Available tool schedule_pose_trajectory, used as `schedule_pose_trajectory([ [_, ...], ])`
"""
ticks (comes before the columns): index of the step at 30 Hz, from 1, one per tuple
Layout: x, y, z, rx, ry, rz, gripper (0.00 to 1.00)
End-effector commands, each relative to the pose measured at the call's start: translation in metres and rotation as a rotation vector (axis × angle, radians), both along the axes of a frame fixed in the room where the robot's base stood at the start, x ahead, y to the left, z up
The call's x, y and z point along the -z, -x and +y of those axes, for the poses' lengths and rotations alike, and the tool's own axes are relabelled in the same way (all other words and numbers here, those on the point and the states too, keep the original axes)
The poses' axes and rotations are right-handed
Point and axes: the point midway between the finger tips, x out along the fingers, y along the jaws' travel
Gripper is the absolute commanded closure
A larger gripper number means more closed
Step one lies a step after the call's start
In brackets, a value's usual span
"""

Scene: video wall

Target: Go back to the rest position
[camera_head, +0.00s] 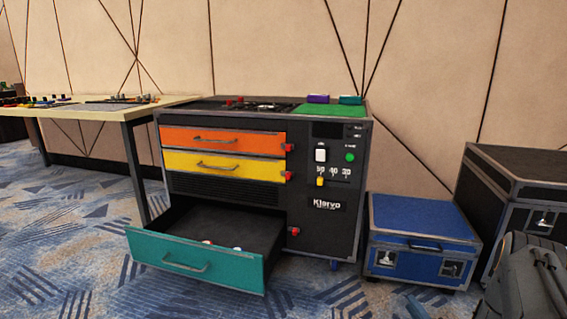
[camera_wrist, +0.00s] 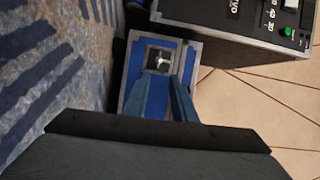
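My gripper (camera_wrist: 170,82) shows in the wrist view as two blue-teal fingers close together in the middle, above a dark body. In the head view the blue case (camera_head: 420,217) stands on the carpet to the right of the black console (camera_head: 330,235). The console's teal bottom drawer (camera_head: 195,262) is pulled open, with small pale and reddish items inside, partly hidden. The orange drawer (camera_head: 222,141) and yellow drawer (camera_head: 222,166) are closed.
A purple block (camera_head: 318,98) and a teal block (camera_head: 350,100) sit on the console's green top panel. A table (camera_head: 135,113) with small items stands at left. A larger black case (camera_head: 520,170) stands at far right. Carpet is clear in front at left.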

Motion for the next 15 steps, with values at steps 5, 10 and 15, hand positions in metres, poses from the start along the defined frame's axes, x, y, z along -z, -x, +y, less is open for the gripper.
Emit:
schedule_pose_trajectory([
  [5,-0.011,-0.020,0.008,-0.015,0.059,0.034,0.76],
  [10,-0.027,-0.044,0.019,-0.034,0.144,0.081,0.76],
  [15,-0.051,-0.073,0.038,-0.062,0.254,0.142,0.76],
])
